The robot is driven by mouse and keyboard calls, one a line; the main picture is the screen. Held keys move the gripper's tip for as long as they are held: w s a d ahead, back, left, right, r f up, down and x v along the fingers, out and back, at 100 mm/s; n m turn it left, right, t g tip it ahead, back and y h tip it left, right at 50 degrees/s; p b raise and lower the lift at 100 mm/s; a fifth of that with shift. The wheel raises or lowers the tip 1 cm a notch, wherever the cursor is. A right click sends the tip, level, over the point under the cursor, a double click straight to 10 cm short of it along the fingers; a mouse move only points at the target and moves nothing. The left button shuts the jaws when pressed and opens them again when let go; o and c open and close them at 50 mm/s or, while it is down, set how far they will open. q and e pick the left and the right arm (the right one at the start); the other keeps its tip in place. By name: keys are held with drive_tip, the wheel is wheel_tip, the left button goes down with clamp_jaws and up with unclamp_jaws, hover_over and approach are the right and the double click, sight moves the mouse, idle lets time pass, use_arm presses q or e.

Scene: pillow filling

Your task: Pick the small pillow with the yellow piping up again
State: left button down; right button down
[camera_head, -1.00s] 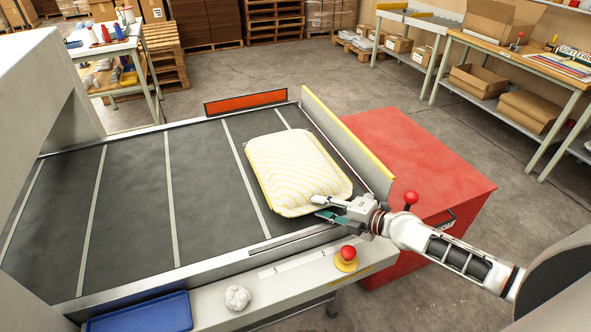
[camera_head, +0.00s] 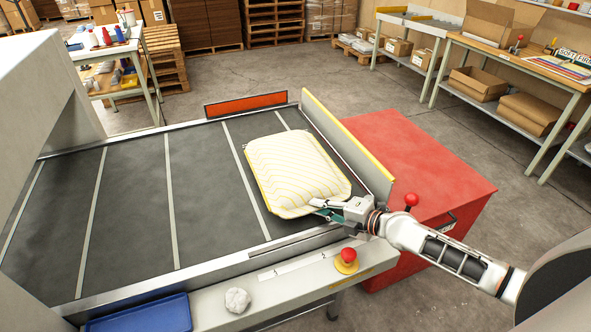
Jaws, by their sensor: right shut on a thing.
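The small pillow (camera_head: 293,170) is cream with yellow stripes and yellow piping. It lies at the right end of the dark conveyor belt (camera_head: 130,215). My right gripper (camera_head: 322,206) reaches in from the right and is shut on the pillow's near right edge. One fingertip is partly hidden by the pillow's edge. The pillow still looks flat on the belt. My left gripper is out of view.
A yellow-edged guard (camera_head: 345,145) closes the belt's right end, with a red cabinet (camera_head: 420,165) behind it. On the front rail are a red stop button (camera_head: 347,257), a white fluffy lump (camera_head: 237,299) and a blue tray (camera_head: 140,315). The belt left of the pillow is clear.

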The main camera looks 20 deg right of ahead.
wheel_tip(320, 180, up, 4)
drive_tip(key=shift+d+f+g+p, duration=0.1)
drive_tip(key=shift+f+g+p, duration=0.25)
drive_tip(key=shift+p, duration=0.65)
wheel_tip(320, 180, up, 42)
drive_tip(key=m+g+h, duration=0.1)
drive_tip(key=m+g, duration=0.2)
drive_tip(key=g, duration=0.6)
drive_tip(key=shift+p, duration=0.4)
drive_tip(key=shift+f+g, duration=0.2)
drive_tip(key=shift+g, duration=0.05)
